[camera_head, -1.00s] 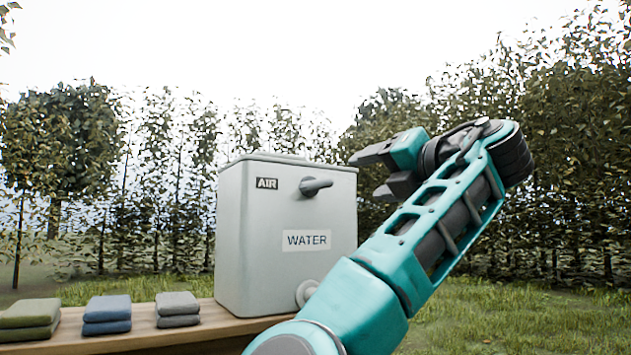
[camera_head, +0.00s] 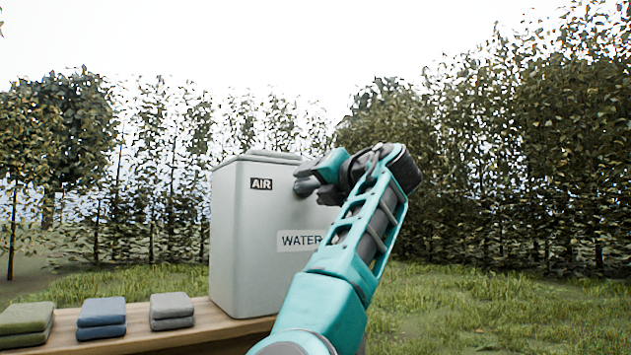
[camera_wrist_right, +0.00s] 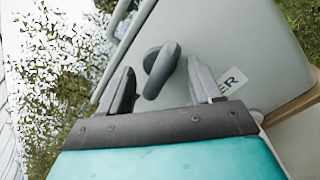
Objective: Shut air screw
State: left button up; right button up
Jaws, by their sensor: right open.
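The air screw is a dark grey handle beside the AIR label on the grey water container (camera_head: 240,235). In the head view it is mostly behind my right gripper (camera_head: 306,178). In the right wrist view the air screw (camera_wrist_right: 160,68) shows whole, lying between the two open fingers of my right gripper (camera_wrist_right: 160,88). Gaps show on both sides of the screw, and I see no grip on it. My left gripper is not in view.
The container stands on a wooden bench (camera_head: 190,333). Folded green cloths (camera_head: 25,322), blue cloths (camera_head: 101,318) and grey cloths (camera_head: 171,310) lie to its left. Grass and hedges of trees lie behind. The air right of my arm is clear.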

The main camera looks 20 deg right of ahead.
jog(key=shift+w, duration=0.2)
grip_shut()
dwell(0.6)
